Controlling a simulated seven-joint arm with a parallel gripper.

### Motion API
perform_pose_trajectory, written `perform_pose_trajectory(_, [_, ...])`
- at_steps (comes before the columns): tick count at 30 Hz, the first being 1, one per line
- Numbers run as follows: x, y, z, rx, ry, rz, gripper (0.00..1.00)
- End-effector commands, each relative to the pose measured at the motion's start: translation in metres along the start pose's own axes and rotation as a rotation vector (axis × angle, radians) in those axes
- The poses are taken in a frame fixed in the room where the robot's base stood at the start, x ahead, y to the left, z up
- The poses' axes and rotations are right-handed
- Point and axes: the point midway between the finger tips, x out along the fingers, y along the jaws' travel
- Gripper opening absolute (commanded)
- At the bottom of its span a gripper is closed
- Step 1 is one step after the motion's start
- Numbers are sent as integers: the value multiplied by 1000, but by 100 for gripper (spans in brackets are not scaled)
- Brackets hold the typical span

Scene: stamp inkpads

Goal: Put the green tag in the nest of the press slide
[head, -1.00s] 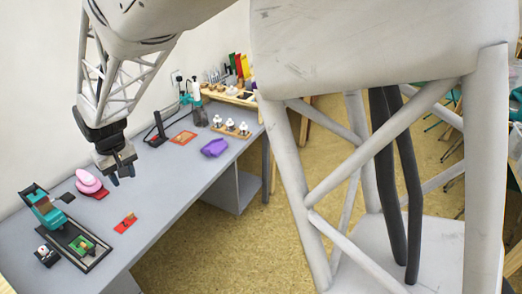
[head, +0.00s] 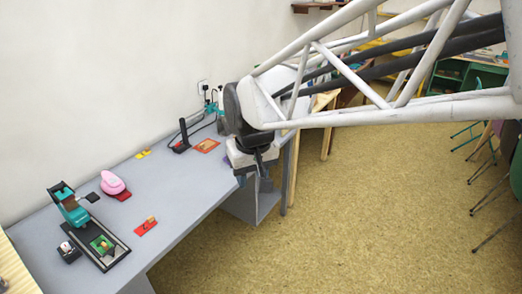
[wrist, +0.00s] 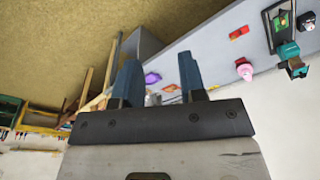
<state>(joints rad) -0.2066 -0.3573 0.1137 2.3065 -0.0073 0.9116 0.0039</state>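The teal press (head: 70,208) stands at the near left of the grey bench, with its dark slide (head: 118,254) to its lower right. A green square piece (head: 102,243) with a small tan part on it sits on the slide. I cannot tell whether this is the green tag or how it sits in the nest. The green also shows in the wrist view (wrist: 283,19), beside the press (wrist: 293,66).
A pink rounded thing (head: 112,183) and a red piece with an orange part (head: 146,226) lie near the press. Small yellow pieces (head: 143,154), a black stand (head: 181,139) and an orange-red pad (head: 207,146) lie farther back. A purple thing (wrist: 152,78) shows in the wrist view.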

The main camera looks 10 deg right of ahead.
Motion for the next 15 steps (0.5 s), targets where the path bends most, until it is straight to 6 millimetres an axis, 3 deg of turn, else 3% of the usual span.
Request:
perform_pose_trajectory(6, [-11, 30, 57, 79, 23, 14, 38])
perform_pose_trajectory(15, [-15, 56, 128, 177, 52, 35, 38])
